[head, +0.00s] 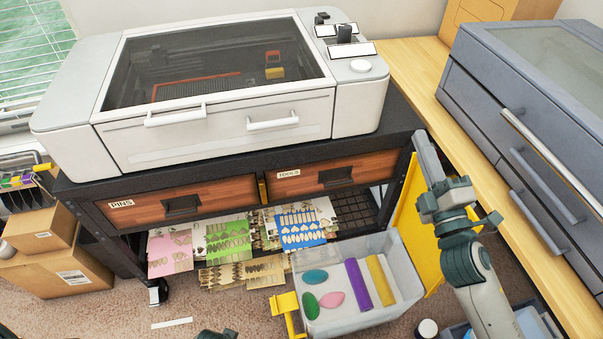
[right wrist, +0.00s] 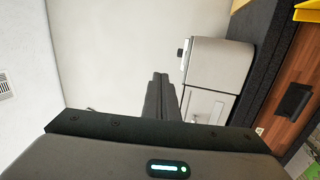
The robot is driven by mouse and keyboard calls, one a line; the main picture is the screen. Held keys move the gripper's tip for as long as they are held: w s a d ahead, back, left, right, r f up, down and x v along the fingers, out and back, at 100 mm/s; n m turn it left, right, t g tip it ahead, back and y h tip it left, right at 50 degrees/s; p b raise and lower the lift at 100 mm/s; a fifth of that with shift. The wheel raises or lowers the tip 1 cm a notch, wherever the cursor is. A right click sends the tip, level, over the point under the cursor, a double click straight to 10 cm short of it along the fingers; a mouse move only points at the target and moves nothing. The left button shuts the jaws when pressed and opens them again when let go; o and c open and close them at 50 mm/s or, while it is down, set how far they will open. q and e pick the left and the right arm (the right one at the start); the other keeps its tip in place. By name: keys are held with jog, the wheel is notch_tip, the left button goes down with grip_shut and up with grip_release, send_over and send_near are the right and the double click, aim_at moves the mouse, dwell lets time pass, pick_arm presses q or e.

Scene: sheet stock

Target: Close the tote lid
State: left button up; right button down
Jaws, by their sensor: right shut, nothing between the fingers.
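The pale grey tote (head: 345,319) stands on the carpet in front of the black bench, open at the top. It holds a purple roll, a yellow roll and several coloured oval pieces. A yellow lid panel (head: 404,225) stands raised at its right side. A smaller yellow part (head: 286,306) sticks out at its left side. My right gripper (head: 424,150) is shut and empty, above the raised panel's top edge. Its closed fingers (right wrist: 158,95) point away in the right wrist view. I cannot tell whether it touches the panel. My left gripper is not clearly visible.
A white machine (head: 225,140) sits on the black bench, with wooden drawers (head: 155,205) below. A wooden counter (head: 425,85) with a grey cabinet (head: 490,110) borders the right arm. Cardboard boxes (head: 75,268) stand left. Carpet left of the tote is mostly clear.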

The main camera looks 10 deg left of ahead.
jog(key=s+a+r+n+g+y, duration=0.15)
jog(key=a+n+g+y, duration=0.4)
jog(key=n, duration=0.65)
jog(key=s+a+r+n+g+y, duration=0.1)
jog(key=a+r+n+g+y, duration=0.35)
jog(key=n, duration=0.75)
jog(key=w+d+f+n+g+h, duration=0.2)
jog(key=d+f+n+g+h, duration=0.7)
jog(key=d+f+n, duration=0.35)
pick_arm(q)
jog(key=s+a+f+g, duration=0.1)
jog(key=s+a+f, duration=0.2)
jog(key=s+f, duration=1.7)
notch_tip(320, 180, down, 3)
jog(key=shift+a+f+g, duration=0.15)
jog(key=shift+a+g, duration=0.05)
jog(key=shift+g, duration=0.1)
pick_arm(e)
jog(key=d+r+g+h, duration=0.1)
jog(key=d+h, duration=0.5)
jog(key=d, duration=1.3)
jog(key=shift+d+n+g, duration=0.25)
jog(key=shift+n+g, duration=0.15)
jog(key=shift+n, duration=0.05)
